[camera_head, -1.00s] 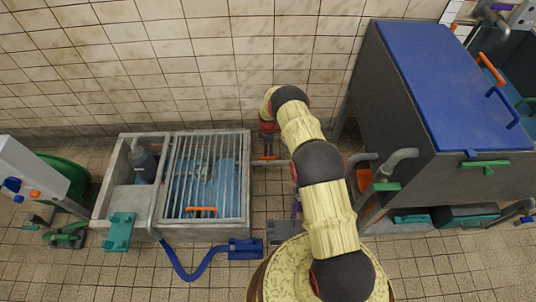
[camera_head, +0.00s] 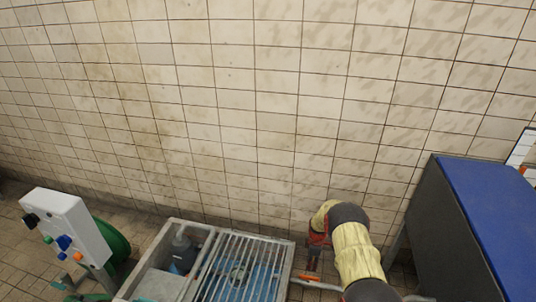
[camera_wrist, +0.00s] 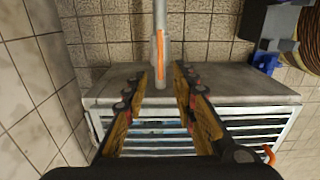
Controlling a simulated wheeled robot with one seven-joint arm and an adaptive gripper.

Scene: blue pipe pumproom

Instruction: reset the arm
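My gripper (camera_wrist: 161,82) shows in the wrist view with its two fingers spread apart and nothing between them. It points down over the edge of a grey basin (camera_wrist: 104,92) with a slatted grate (camera_wrist: 255,125). In the head view, my arm reaches from the bottom right toward the wall and bends down at its far end. My gripper is mostly hidden there; a red part (camera_head: 317,238) shows below the bend, just right of the basin (camera_head: 285,262).
A grey tank with a blue lid (camera_head: 495,215) stands right of my arm. A white control box (camera_head: 68,225) stands left. The tiled wall (camera_head: 230,100) is close behind.

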